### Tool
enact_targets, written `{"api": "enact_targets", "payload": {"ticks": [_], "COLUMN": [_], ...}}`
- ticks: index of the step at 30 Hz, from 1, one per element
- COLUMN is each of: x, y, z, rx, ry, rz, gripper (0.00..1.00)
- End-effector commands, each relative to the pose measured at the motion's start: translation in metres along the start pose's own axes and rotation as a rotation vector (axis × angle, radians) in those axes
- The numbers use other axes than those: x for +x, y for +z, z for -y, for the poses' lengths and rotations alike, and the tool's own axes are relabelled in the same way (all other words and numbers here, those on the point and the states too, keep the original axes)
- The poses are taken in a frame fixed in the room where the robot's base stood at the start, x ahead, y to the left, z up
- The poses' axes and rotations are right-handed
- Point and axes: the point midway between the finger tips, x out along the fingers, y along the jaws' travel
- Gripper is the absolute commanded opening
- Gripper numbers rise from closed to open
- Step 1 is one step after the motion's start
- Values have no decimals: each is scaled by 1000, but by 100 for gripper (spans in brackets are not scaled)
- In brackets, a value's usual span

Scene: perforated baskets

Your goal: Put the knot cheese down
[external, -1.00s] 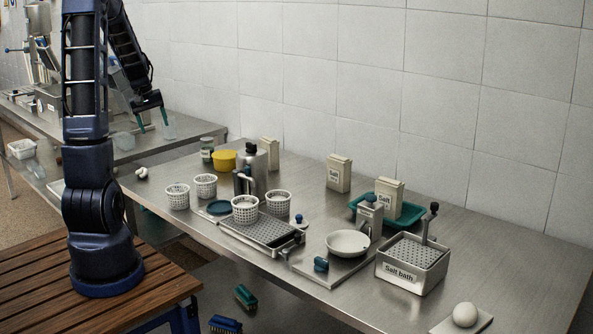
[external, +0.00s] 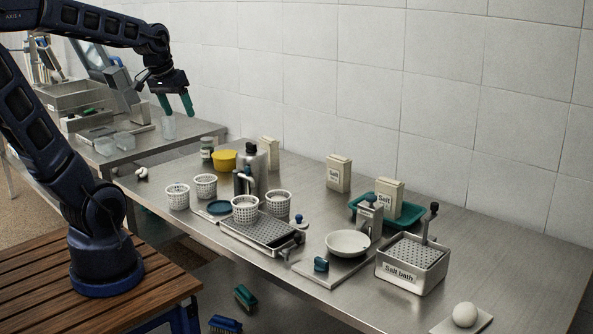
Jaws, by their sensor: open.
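A small white knotted piece, which looks like the knot cheese (external: 142,174), lies on the steel table at its left end, near the edge. My gripper (external: 176,105) has green fingers that point down and stand apart with nothing between them. It hangs in the air above and to the right of the knot cheese in the picture, clear of it. A smooth white ball (external: 465,314) rests on a pale board (external: 484,324) at the lower right.
Perforated white baskets (external: 178,197) stand right of the cheese. A steel canister (external: 258,165), drain tray (external: 262,232), white bowl (external: 347,243) and salt bath (external: 413,268) fill the middle. The table's right end is mostly bare.

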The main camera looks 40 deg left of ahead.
Motion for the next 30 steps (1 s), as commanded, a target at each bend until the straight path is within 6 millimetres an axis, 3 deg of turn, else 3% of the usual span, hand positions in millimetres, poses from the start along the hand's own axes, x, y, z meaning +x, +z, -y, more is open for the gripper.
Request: {"api": "enact_targets", "payload": {"ticks": [6,12,30], "x": [-16,-21,-21], "y": [48,69,72], "z": [-25,-31,-32], "rx": [158,225,233], "ry": [5,4,3], "rz": [-41,-58,-59], "gripper": [68,68,68]}}
